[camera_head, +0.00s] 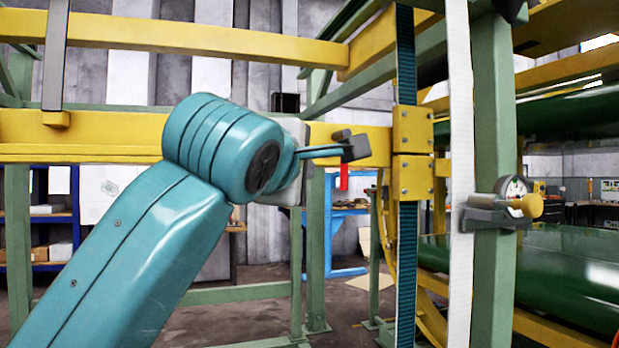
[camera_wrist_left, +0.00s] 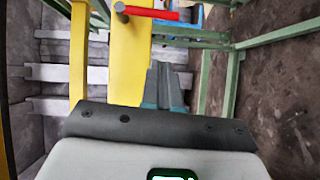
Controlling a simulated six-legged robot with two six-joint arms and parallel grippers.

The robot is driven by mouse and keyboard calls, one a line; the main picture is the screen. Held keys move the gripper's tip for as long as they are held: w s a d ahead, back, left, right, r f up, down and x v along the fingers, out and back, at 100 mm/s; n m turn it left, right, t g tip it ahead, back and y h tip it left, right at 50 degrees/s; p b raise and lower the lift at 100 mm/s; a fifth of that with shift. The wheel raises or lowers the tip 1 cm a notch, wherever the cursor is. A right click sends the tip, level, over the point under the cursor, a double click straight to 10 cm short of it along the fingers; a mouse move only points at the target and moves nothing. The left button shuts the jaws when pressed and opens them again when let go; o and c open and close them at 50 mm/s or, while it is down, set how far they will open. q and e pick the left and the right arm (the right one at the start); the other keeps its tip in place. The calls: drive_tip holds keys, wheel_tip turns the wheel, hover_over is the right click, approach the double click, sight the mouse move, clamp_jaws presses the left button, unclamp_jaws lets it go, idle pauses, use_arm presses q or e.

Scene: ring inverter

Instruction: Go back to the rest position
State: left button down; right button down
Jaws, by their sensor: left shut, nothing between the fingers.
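My left arm comes in from the lower left in the head view. Its left gripper (camera_head: 350,149) points right in front of the yellow beam, with its fingers together and nothing held. In the left wrist view the two grey fingers of the gripper (camera_wrist_left: 165,68) lie side by side, shut and empty. A red handle (camera_head: 343,179) shows just below the gripper in the head view. It also shows beyond the fingertips in the left wrist view (camera_wrist_left: 152,13), apart from them in the picture. My right gripper is not in view.
A yellow beam (camera_head: 80,130) crosses behind my arm. A green post (camera_head: 494,120) at right carries a pressure gauge (camera_head: 514,190) with a yellow knob. A dark strap (camera_head: 406,250) and a white strap (camera_head: 460,130) hang between. Blue shelving (camera_head: 345,225) stands behind.

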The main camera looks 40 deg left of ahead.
use_arm(q)
drive_tip(key=shift+s+d, duration=0.15)
drive_tip(key=shift+s, duration=0.15)
idle(0.4)
